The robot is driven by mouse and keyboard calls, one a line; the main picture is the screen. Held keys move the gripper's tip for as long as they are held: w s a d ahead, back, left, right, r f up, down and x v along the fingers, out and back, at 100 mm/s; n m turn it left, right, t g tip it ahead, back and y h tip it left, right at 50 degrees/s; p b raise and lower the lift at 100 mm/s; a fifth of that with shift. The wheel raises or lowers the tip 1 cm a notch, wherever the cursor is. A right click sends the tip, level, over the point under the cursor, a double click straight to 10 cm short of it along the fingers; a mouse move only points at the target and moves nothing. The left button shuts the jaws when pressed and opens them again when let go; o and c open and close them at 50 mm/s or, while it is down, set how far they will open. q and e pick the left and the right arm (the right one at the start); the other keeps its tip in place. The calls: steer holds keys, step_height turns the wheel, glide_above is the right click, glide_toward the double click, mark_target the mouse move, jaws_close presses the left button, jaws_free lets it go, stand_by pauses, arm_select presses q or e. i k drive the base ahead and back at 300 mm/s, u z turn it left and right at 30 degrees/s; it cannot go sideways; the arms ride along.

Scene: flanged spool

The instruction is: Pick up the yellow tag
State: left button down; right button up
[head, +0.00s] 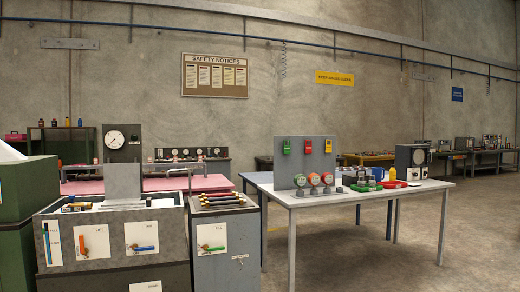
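A small yellow tag (328,146) is at the top right of a grey upright panel (290,168) on the white table (350,200). A red tag (308,146) and a green tag (286,147) are beside it in the same row. The tags are too small to tell how they are held. Neither of my grippers shows in the head view.
A grey console (110,235) and narrow cabinet (225,245) stand left of the table. Floor (340,250) at front right is clear.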

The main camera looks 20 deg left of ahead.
mark_target(328, 148)
steer(key=z, duration=0.05)
steer(key=i, duration=0.3)
steer(key=z, duration=0.8)
steer(key=i, duration=5)
steer(key=u, duration=0.9)
